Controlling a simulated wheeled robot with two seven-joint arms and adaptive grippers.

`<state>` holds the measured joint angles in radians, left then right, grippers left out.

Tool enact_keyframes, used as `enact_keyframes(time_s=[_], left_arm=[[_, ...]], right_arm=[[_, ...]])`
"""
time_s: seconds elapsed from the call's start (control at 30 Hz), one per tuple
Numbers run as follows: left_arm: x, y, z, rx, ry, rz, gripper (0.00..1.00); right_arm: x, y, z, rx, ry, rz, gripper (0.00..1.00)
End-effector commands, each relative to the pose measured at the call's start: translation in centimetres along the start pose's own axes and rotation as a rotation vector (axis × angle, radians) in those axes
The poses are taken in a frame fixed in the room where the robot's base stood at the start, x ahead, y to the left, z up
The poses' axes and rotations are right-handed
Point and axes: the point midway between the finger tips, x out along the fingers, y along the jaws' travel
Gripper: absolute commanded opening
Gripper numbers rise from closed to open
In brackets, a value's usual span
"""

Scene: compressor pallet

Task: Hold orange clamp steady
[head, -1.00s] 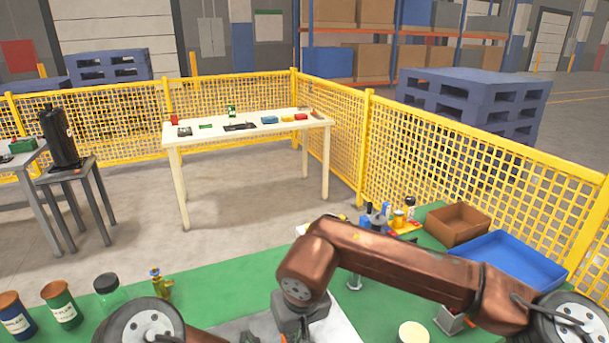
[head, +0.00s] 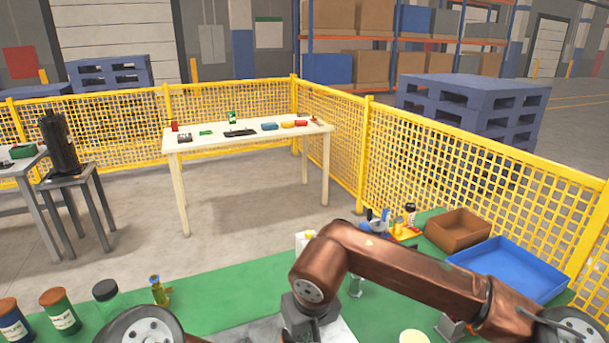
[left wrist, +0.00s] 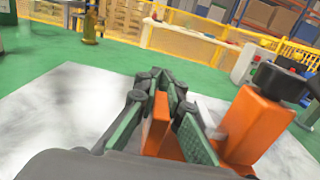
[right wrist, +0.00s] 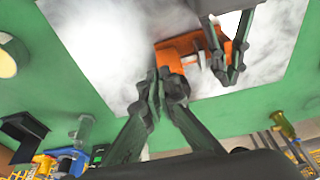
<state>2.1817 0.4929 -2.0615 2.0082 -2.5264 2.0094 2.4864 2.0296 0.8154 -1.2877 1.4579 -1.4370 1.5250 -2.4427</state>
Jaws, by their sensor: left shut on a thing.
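The orange clamp (left wrist: 253,128), with a black knob on top, stands on a pale sheet in the left wrist view. My left gripper (left wrist: 163,92) is shut on its upright orange plate, with a green-padded finger on each side. In the right wrist view the clamp (right wrist: 180,50) lies past my right gripper (right wrist: 167,82), with the left gripper's fingers (right wrist: 230,68) at it. In the head view my right arm covers this area, so the clamp is hidden.
The bench top is green (head: 230,275). Jars (head: 60,310) and a brass fitting (head: 160,290) stand at the left. A brown box (head: 458,228) and a blue tray (head: 515,265) are at the right. A yellow mesh fence (head: 440,165) runs behind.

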Motion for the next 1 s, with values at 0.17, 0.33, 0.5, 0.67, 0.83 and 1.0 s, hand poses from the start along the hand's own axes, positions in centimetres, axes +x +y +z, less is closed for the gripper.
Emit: enact_keyframes(time_s=[0.17, 0.33, 0.5, 0.67, 0.83, 1.0], left_arm=[[-0.1, 0.0, 0.0, 0.001, 0.000, -0.001, 0.00], [-0.1, 0.0, 0.0, 0.001, 0.000, -0.001, 0.00], [-0.1, 0.0, 0.0, 0.001, 0.000, -0.001, 0.00], [-0.1, 0.0, 0.0, 0.001, 0.001, -0.001, 0.00], [0.0, 0.0, 0.0, 0.001, 0.001, -0.001, 0.00], [0.0, 0.0, 0.0, 0.001, 0.001, 0.000, 0.00]], right_arm=[[0.0, 0.2, -0.2, 0.003, 0.004, 0.002, 0.00], [0.0, 0.2, -0.1, 0.003, 0.004, 0.002, 0.00], [-0.1, 0.3, 0.4, 0.002, 0.004, 0.001, 0.00], [-0.6, 0.3, 0.5, 0.001, 0.004, 0.001, 0.00], [-2.3, 0.3, 0.1, 0.002, 0.004, 0.000, 0.00], [-4.2, 0.3, -0.4, 0.001, 0.004, 0.000, 0.00]])
